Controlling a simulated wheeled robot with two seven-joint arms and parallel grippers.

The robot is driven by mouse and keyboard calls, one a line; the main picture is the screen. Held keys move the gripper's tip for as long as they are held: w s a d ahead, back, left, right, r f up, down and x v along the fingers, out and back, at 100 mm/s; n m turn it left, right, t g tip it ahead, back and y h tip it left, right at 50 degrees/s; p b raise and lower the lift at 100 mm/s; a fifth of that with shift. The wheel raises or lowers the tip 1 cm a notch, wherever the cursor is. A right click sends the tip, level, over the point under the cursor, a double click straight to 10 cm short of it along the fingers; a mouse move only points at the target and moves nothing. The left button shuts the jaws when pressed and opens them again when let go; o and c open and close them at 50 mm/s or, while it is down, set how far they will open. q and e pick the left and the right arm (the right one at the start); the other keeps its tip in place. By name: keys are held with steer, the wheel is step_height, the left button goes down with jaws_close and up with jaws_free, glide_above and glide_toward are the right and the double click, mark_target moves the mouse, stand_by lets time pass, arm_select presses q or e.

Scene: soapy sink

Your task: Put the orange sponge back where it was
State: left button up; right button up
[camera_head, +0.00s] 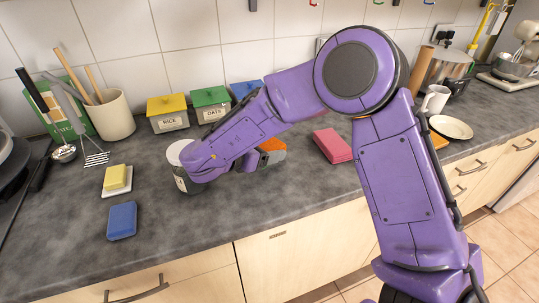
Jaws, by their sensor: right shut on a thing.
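The orange sponge (271,145) is near the middle of the counter, at the end of my right gripper (270,157). My right arm comes in from the right, bends at a high elbow and reaches left, and its hand turns back toward the sponge. The grey fingers are shut on the sponge and cover its lower part. I cannot tell whether the sponge touches the counter. My left gripper is not in view.
A blue sponge (122,220), a yellow block (116,177) on a white dish and a pink sponge (332,145) lie on the counter. Lidded canisters (168,122) line the wall. The front middle is clear.

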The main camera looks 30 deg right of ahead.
mark_target(270, 167)
steer(key=f, duration=0.1)
steer(key=d+f, duration=0.1)
steer(key=f, duration=0.2)
steer(key=shift+w+d+f+p, duration=0.2)
steer(key=shift+w+f+p, duration=0.05)
steer(key=shift+p, duration=0.1)
steer(key=shift+f, duration=0.1)
steer(key=shift+a+f, duration=0.1)
steer(key=o, duration=0.9)
steer(key=shift+o, duration=0.2)
steer(key=b+v, duration=0.2)
steer(key=v, duration=0.5)
steer(key=shift+w, duration=0.1)
steer(key=shift+a+r, duration=0.25)
